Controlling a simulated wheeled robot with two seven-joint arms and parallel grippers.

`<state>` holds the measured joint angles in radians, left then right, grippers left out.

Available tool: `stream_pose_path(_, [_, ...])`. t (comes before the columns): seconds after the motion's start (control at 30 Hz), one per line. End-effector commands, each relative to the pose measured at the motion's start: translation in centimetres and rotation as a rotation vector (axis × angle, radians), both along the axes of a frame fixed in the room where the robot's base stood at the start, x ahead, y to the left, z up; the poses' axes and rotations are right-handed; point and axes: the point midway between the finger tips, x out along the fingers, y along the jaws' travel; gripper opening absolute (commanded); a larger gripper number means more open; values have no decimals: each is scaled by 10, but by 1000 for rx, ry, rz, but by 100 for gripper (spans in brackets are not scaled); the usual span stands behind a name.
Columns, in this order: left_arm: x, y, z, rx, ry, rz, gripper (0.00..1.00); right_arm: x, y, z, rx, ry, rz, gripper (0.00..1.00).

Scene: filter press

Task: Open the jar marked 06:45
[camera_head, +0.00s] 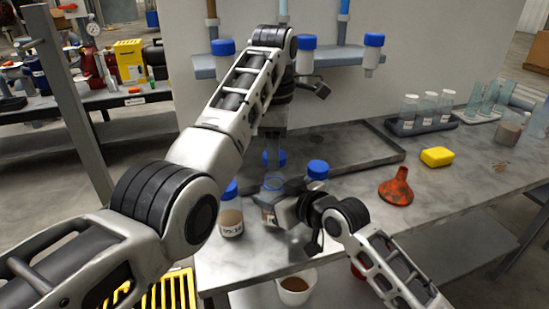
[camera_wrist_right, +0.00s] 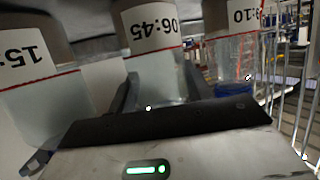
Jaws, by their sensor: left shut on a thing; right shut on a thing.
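The jar marked 06:45 (camera_wrist_right: 152,45) shows upside down in the right wrist view, with brown matter in its base and clear liquid beyond. My right gripper (camera_head: 283,208) is shut around its body (camera_head: 272,188), which stands on the bench; its rim looks bare. A blue cap (camera_head: 273,158) is just above that rim, apart from it. My left gripper (camera_head: 274,151) is shut on this cap, pointing down; its fingers are hard to make out. A jar whose label ends in :10 (camera_head: 231,222) stands left; a jar with a label starting 15: (camera_wrist_right: 38,85) stands on the other side.
A blue-capped jar (camera_head: 317,171) stands close to my right gripper. A grey tray (camera_head: 375,150) lies behind. An orange funnel (camera_head: 397,187), a yellow block (camera_head: 437,157) and a rack of vials (camera_head: 420,127) are to the right. A white bucket (camera_head: 295,288) is below the bench edge.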

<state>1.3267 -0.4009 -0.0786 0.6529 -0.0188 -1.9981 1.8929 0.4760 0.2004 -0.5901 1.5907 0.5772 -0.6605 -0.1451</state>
Motion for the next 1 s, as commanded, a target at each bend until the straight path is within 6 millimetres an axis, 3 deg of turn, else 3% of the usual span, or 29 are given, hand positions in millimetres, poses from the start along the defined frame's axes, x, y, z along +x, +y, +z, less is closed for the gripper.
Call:
stream_pose_path(0.13, [0,0,14,0,1,-1,12,0,0,-1,-2,2,0,0])
stream_pose_path(0.37, [0,0,16,0,3,-1,12,0,0,-1,-2,2,0,0])
stream_pose_path(0.4, [0,0,16,0,3,-1,12,0,0,-1,-2,2,0,55])
stream_pose_path(0.47, [0,0,16,0,2,-1,12,0,0,-1,-2,2,0,72])
stream_pose_path(0.5, [0,0,16,0,2,-1,12,0,0,-1,-2,2,0,75])
stream_pose_path(0.83, [0,0,16,0,2,0,12,-3,-3,1,-1,1,0,75])
stream_pose_path(1.0, [0,0,18,0,2,0,12,-21,-19,9,-2,1,-1,75])
